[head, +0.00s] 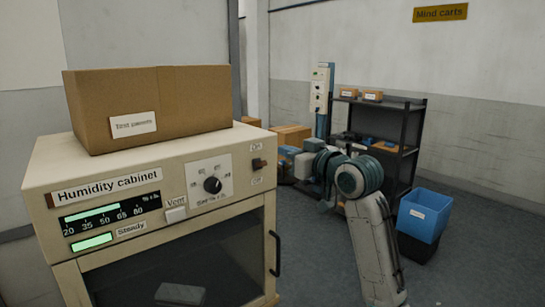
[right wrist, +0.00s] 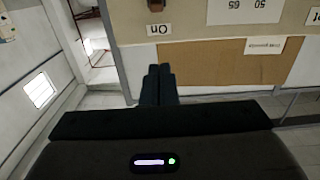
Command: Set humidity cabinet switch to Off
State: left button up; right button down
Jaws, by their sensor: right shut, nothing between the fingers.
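The cream humidity cabinet (head: 130,163) stands at the left in the head view. Its small dark switch (head: 258,164) is at the upper right of the front, between an upper On label (head: 256,147) and a lower Off label (head: 257,181). The lever's position is too small to tell. The right wrist view is upside down: the switch (right wrist: 155,5) is at the top edge, by the On label (right wrist: 159,29). My right gripper (right wrist: 158,70) is shut and empty, its tips apart from the switch. In the head view its tips are hard to make out. My left gripper is out of view.
A cardboard box (head: 185,100) sits on the cabinet. A dial knob (head: 212,185), a vent button (head: 176,214) and a door handle (head: 275,253) are near the switch. A dark shelf (head: 411,150) and a blue bin (head: 424,213) stand behind my right arm.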

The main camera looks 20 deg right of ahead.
aim_at(255, 138)
jog(key=p+x, duration=0.2)
jog(key=x, duration=0.3)
jog(key=p+x, duration=0.3)
jog(key=x, duration=0.2)
jog(key=shift+s+a+r, duration=0.1)
jog(key=shift+r, duration=0.1)
jog(key=f, duration=0.1)
jog(key=f+p, duration=0.1)
jog(key=s+f+p, duration=0.1)
jog(key=shift+d, duration=0.25)
jog(key=shift+s+d+f, duration=0.2)
jog(key=shift+s+f, duration=0.05)
jog(key=shift+f, duration=0.25)
jog(key=shift+w+a+f, duration=0.1)
jog(key=shift+a+f, duration=0.05)
jog(key=shift+f, duration=0.05)
